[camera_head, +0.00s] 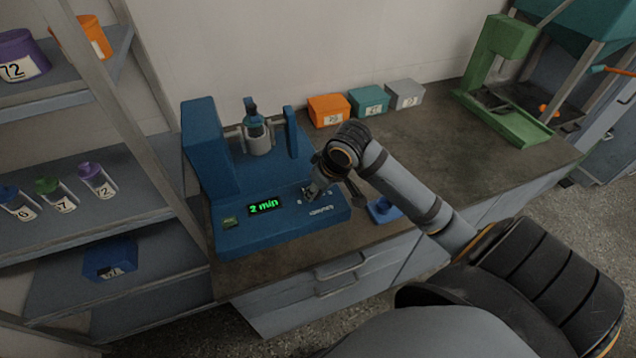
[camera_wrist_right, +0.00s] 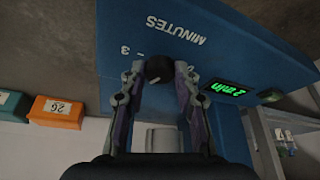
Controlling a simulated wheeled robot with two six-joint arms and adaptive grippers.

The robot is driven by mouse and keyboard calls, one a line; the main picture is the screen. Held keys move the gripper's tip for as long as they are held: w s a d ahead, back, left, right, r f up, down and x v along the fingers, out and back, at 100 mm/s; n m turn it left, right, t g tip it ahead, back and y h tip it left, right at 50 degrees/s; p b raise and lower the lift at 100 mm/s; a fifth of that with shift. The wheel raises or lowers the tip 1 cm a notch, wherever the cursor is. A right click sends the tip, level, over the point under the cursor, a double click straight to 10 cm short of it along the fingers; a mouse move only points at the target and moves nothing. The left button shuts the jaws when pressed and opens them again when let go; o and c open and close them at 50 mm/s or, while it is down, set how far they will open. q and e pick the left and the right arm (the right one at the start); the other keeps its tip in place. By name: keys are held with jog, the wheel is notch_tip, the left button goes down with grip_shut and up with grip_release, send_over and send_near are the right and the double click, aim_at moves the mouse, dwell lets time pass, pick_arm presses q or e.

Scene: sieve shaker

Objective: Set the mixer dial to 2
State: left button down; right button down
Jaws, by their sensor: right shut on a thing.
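The blue mixer (camera_head: 270,235) stands on the counter at the left. Its green display (camera_head: 264,206) reads "2 min", and the display also shows in the right wrist view (camera_wrist_right: 224,88). My right gripper (camera_wrist_right: 160,75) is shut on the dial, one finger on each side. In the head view my right gripper (camera_head: 312,190) is at the mixer's panel and hides the dial. A bottle with a dark cap (camera_head: 254,122) sits in the mixer's holder. My left gripper is not in view.
Orange (camera_head: 329,110), teal (camera_head: 369,101) and grey (camera_head: 405,94) boxes stand along the wall. A small blue object (camera_head: 383,210) lies right of the mixer. A green stand (camera_head: 505,85) is at the far right. A shelf (camera_head: 160,225) with bottles is at the left.

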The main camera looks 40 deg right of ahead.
aim_at(324, 205)
jog(key=shift+m+h+p, duration=0.3)
jog(key=shift+m+p, duration=0.05)
jog(key=shift+m, duration=0.35)
jog(key=c, duration=1)
grip_release()
jog(key=shift+s+r, duration=0.1)
jog(key=shift+r, duration=0.15)
jog(key=shift+v, duration=3.45)
